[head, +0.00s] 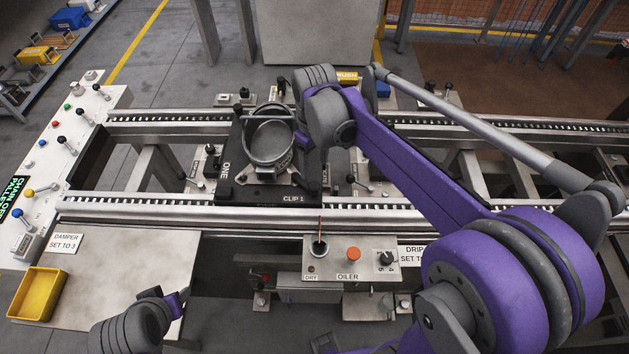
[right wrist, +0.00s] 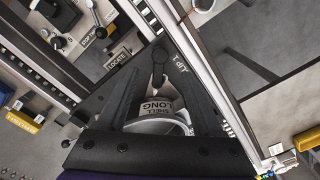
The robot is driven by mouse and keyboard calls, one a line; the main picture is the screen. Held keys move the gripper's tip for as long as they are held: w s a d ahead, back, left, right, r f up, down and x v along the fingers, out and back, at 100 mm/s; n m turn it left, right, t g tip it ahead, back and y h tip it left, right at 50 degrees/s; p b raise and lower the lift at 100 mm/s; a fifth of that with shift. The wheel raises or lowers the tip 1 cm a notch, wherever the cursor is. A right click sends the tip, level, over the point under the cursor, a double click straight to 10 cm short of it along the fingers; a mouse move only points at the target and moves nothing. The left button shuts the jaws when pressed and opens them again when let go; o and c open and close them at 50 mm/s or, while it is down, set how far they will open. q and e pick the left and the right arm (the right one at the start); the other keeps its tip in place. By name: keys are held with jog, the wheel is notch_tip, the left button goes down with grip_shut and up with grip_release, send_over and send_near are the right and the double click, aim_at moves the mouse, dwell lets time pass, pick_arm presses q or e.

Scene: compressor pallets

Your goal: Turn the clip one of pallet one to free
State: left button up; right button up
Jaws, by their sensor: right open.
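Pallet one (head: 226,190) is a dark plate marked ONE on the conveyor, with a round grey metal shell (head: 268,142) on it. The CLIP 1 label is on its front edge. In the right wrist view, a dark lever with a rounded end, apparently clip one (right wrist: 158,72), stands beside that label, in front of the shell marked LONG. My right gripper (right wrist: 160,85) is open, its two dark fingers on either side of the lever with no clear contact. In the head view its fingers are mostly hidden by my purple arm. Part of my left arm shows at bottom left; its jaw state is unclear.
Two conveyor rails (head: 160,207) run across. An oiler box (head: 335,258) with an orange button and knobs stands in front. A control panel (head: 60,150) is at left, and a yellow bin (head: 38,294) sits on the grey table (head: 120,265). Small levers stand beside the pallet.

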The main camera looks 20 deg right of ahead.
aim_at(315, 186)
notch_tip(315, 186, down, 8)
jog(key=shift+f, duration=0.25)
grip_shut()
dwell(0.4)
dwell(1.1)
